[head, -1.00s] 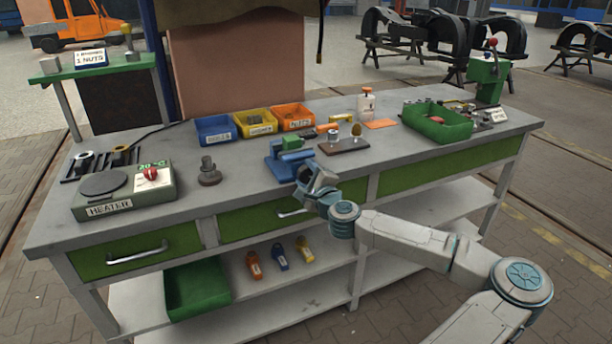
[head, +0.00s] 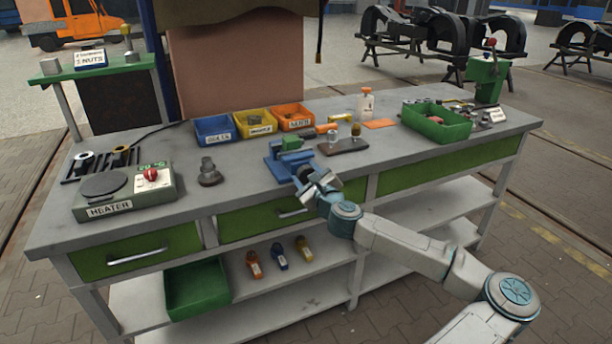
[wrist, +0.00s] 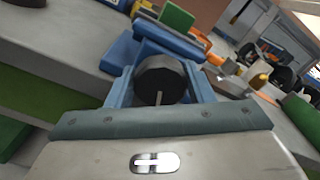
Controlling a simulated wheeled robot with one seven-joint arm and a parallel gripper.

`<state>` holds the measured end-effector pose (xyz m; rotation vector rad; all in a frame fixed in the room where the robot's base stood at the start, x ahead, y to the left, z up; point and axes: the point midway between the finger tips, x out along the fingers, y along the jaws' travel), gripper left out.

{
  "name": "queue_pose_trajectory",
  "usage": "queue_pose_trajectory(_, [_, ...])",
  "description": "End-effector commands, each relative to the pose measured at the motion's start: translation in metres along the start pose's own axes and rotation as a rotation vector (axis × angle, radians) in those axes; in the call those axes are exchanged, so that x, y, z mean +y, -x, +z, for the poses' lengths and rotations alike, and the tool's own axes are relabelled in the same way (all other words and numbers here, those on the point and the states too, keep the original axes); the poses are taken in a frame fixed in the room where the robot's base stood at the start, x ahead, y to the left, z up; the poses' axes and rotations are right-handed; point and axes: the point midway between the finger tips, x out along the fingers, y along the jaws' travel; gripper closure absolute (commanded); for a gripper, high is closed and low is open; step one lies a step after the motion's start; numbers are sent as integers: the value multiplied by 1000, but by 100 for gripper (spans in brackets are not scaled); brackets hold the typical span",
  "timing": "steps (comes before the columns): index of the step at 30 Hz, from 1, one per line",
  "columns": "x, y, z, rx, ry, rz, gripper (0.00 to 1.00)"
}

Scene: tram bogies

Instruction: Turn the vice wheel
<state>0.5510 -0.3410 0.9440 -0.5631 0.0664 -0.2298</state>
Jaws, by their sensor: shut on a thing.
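The blue vice (head: 279,167) stands at the front edge of the bench, with a green piece (head: 291,143) at its jaws. It also shows in the wrist view (wrist: 160,40), beyond the wheel. The dark round vice wheel (wrist: 158,76) faces the wrist camera, with a thin pale bar below its middle. My gripper (head: 305,177) is at the front of the vice. Its two blue fingers lie on either side of the wheel, and it is shut on the wheel. In the head view my gripper mostly hides the wheel.
Blue (head: 215,131), yellow (head: 254,124) and orange (head: 293,117) bins stand behind the vice. A dark board (head: 343,147) with small parts is to its right. The heater (head: 125,192) is at the left. A drawer handle (head: 291,212) is below the gripper.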

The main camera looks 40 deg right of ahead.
Motion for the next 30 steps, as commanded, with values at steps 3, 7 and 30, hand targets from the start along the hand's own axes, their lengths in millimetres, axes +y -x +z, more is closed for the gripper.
queue_pose_trajectory(3, [0,0,-2,3,-6,0,75])
queue_pose_trajectory(7, [1,0,-2,3,-6,0,75])
queue_pose_trajectory(30, [0,28,-1,2,-2,-1,30])
